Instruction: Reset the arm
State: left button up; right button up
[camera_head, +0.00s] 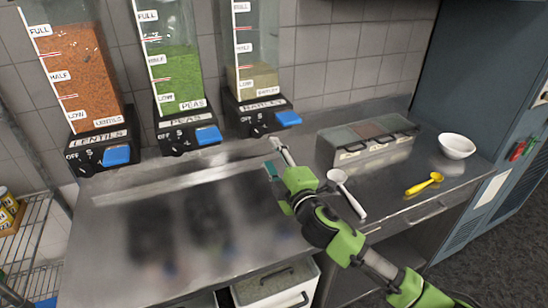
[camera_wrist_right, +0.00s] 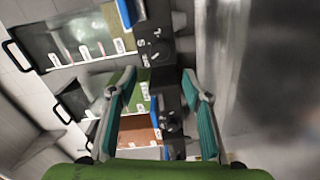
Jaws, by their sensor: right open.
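My right arm, green and black, comes in from the lower right in the head view. Its gripper (camera_head: 275,157) is over the steel counter, below and slightly right of the barley dispenser. In the right wrist view the same gripper (camera_wrist_right: 159,78) has its two teal-padded fingers spread apart, with nothing between them. Beyond the fingers are the dispensers, seen tilted and sideways. My left arm and gripper are not in view.
Dispensers of lentils (camera_head: 80,75), peas (camera_head: 180,75) and barley (camera_head: 258,80) line the wall. To the right are a lidded condiment box (camera_head: 345,158), a white ladle (camera_head: 350,195), a yellow spoon (camera_head: 424,184) and a white bowl (camera_head: 456,146). The counter's left (camera_head: 110,215) is clear.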

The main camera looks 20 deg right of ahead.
jog(key=shift+s, duration=0.2)
dwell(0.3)
